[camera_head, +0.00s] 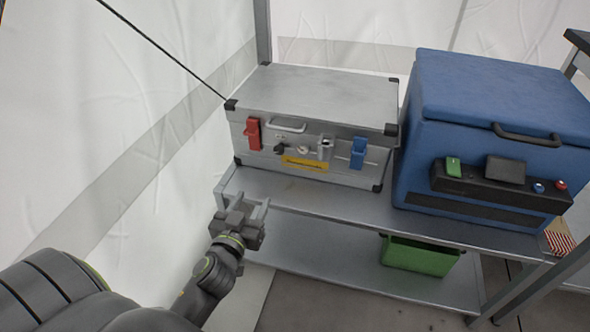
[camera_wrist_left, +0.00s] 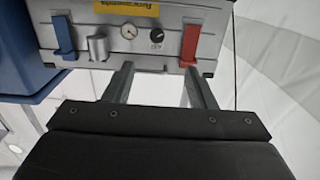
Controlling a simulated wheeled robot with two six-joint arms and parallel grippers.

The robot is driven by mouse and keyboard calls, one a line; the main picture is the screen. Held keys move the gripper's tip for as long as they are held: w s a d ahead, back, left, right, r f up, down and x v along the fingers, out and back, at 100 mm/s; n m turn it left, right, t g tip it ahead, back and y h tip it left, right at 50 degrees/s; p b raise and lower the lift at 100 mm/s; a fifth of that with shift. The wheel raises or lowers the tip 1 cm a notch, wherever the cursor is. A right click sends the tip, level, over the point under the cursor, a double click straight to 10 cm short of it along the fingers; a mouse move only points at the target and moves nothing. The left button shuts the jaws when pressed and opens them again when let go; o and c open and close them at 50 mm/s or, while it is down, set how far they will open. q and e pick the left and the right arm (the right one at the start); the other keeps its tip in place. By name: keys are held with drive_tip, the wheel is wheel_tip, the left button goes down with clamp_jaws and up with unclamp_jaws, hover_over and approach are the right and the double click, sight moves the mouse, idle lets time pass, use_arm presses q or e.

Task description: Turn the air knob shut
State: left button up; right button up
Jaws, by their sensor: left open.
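The silver metal case (camera_head: 318,95) stands on the shelf. On its front a small black knob (camera_head: 280,149), which looks like the air knob, sits left of a round white gauge (camera_head: 303,150). The wrist view is upside down, and the black knob (camera_wrist_left: 157,36) shows there right of the gauge (camera_wrist_left: 129,32). My left gripper (camera_head: 241,203) is open and empty, below and in front of the case at the shelf's left end. In the wrist view its fingers (camera_wrist_left: 157,72) point toward the knob, apart from it. My right gripper is out of view.
The case front has a red latch (camera_head: 252,133), a grey fitting (camera_head: 325,148), a blue latch (camera_head: 357,153) and a yellow label (camera_head: 305,163). A blue cooler (camera_head: 490,110) stands at right on the metal shelf (camera_head: 340,207). A green bin (camera_head: 418,258) sits below. White tent wall is left.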

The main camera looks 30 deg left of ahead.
use_arm(q)
approach(278, 152)
drive_tip(key=b+x, duration=0.1)
drive_tip(key=x, duration=0.6)
drive_tip(key=shift+w+f, duration=0.1)
drive_tip(key=shift+w+a, duration=0.15)
drive_tip(key=shift+w, duration=0.45)
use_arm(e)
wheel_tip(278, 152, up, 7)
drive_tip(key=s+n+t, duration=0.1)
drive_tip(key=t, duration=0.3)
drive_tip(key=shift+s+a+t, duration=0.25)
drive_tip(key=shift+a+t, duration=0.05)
use_arm(q)
drive_tip(key=shift+c, duration=0.3)
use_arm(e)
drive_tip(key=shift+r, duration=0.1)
use_arm(q)
drive_tip(key=c, duration=0.9)
